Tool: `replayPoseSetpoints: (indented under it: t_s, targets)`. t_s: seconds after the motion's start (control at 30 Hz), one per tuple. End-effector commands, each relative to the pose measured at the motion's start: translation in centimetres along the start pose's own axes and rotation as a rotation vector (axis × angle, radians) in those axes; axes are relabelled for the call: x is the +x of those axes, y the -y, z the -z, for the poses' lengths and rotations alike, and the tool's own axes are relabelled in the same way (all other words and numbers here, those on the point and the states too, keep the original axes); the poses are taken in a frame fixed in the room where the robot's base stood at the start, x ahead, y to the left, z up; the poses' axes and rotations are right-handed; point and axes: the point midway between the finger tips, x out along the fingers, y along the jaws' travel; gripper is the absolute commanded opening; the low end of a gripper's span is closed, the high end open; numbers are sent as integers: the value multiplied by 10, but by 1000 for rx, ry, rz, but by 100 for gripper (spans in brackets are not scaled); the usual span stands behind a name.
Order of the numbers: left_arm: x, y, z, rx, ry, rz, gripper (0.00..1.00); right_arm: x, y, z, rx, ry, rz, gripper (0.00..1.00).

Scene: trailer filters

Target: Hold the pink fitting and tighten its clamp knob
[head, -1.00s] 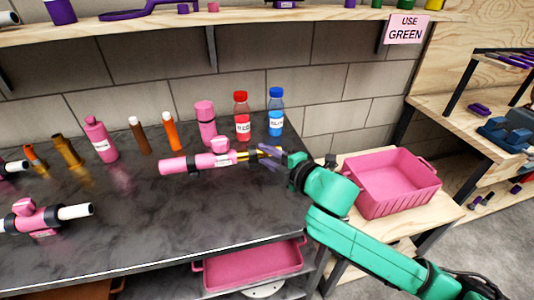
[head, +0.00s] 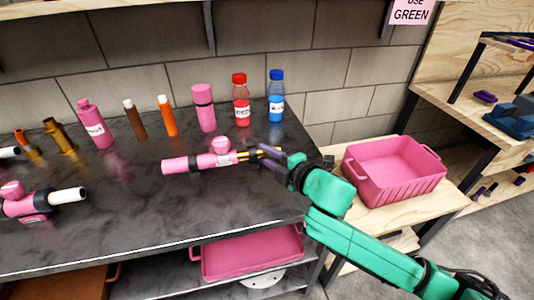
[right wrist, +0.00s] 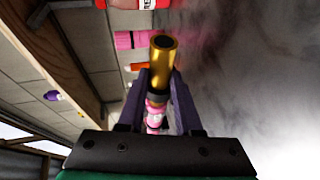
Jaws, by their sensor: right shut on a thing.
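A pink fitting (head: 195,162) with a pink clamp knob (head: 221,144) on top and a brass end lies crosswise in front of the bottles in the head view. My right gripper (head: 262,153) is shut on its right end. In the right wrist view, the brass end (right wrist: 163,62) shows above the purple fingers of the gripper (right wrist: 158,88). I cannot tell how far the fitting is above the dark table. A second pink fitting (head: 28,205) with a knob and a white pipe is at the left. My left gripper is out of view.
On the dark table (head: 150,225) stand several bottles, among them a red one (head: 240,105) and a blue one (head: 276,100). A pink bin (head: 395,190) is on a wooden bench at the right. A pink tray (head: 250,257) is below. The table front is clear.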

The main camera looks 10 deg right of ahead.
Motion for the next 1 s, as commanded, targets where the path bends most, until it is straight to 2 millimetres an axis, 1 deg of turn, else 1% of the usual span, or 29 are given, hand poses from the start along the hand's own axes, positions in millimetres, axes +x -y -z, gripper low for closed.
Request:
replayPoseSetpoints:
  t_s: [0.03, 0.8, 1.0]
  targets:
    - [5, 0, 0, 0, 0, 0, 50, 1, 5, 0, 1, -1, -2, 0]
    - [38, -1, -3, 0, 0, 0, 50, 13, 51, -5, 0, -2, -3, 0]
    - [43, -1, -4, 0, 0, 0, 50, 14, 58, -6, 1, -2, -3, 0]
